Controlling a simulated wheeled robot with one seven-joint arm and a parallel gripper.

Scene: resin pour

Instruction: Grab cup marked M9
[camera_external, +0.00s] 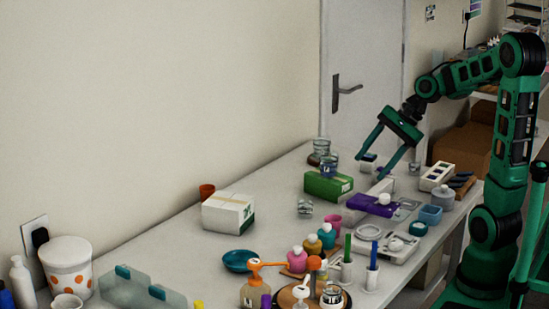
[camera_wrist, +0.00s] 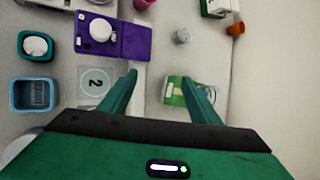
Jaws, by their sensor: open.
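My gripper (camera_external: 369,168) is open and empty above the far part of the table, to the right of the green box. In the wrist view its two fingers (camera_wrist: 160,77) are spread apart with nothing between their tips. No M9 mark is readable in either view. Clear cups show in the external view: a stacked-looking pair, the rear one (camera_external: 321,147) and the front one (camera_external: 331,164), by the green box, and a small one (camera_external: 305,208) in front of it. A small clear cup (camera_wrist: 181,36) stands alone in the wrist view, beyond my fingertips.
The green box (camera_external: 328,187) also shows beside my right finger in the wrist view (camera_wrist: 172,92). A purple case (camera_external: 371,206), a blue tub (camera_external: 430,214) and a white box (camera_external: 228,214) stand around. Bottles and pen holders crowd the near table. Bare table lies around the small cup.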

